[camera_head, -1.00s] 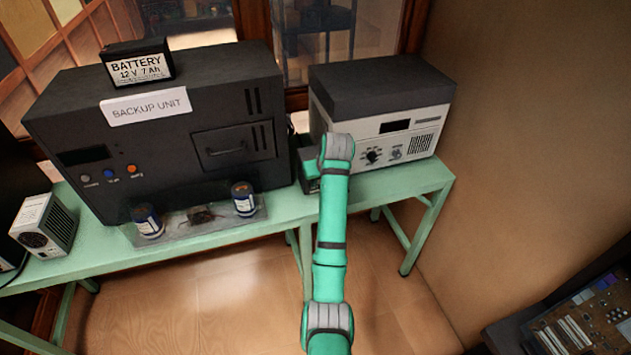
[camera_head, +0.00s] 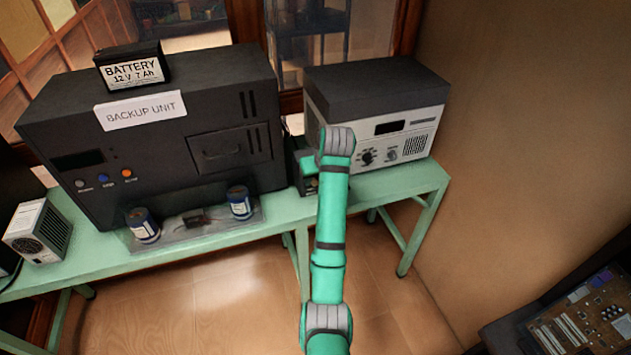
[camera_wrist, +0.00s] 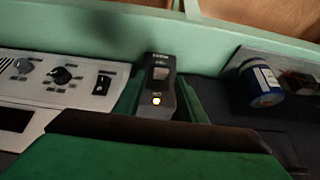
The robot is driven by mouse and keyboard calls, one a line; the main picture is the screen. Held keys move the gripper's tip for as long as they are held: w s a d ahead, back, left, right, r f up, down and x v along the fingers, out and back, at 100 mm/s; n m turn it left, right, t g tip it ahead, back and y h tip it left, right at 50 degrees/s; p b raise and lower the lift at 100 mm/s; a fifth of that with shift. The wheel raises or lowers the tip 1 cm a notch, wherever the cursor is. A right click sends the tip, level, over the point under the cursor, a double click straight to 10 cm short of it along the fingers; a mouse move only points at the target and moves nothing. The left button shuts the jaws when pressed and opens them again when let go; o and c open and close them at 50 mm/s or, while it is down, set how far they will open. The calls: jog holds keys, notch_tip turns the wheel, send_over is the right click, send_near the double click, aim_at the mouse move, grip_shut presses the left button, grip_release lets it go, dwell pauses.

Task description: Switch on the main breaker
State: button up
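A small dark grey box (camera_wrist: 158,85) with a pale rocker-like switch and a glowing orange lamp stands between the two big units in the wrist view. I take it to be the breaker; its label is too blurred to read. In the head view it shows only partly, as a dark box (camera_head: 308,186) beside my arm's end.
The black backup unit (camera_head: 130,155) stands left, with a battery (camera_head: 133,68) on top and two blue-white cans (camera_head: 142,225) (camera_head: 239,203) in front. A grey-white instrument (camera_head: 408,138) with knobs stands right. The green bench (camera_head: 405,190) is narrow; open floor lies before it.

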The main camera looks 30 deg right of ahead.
jog(key=v, duration=0.6)
jog(key=shift+r, duration=0.25)
jog(key=shift+s+a, duration=0.15)
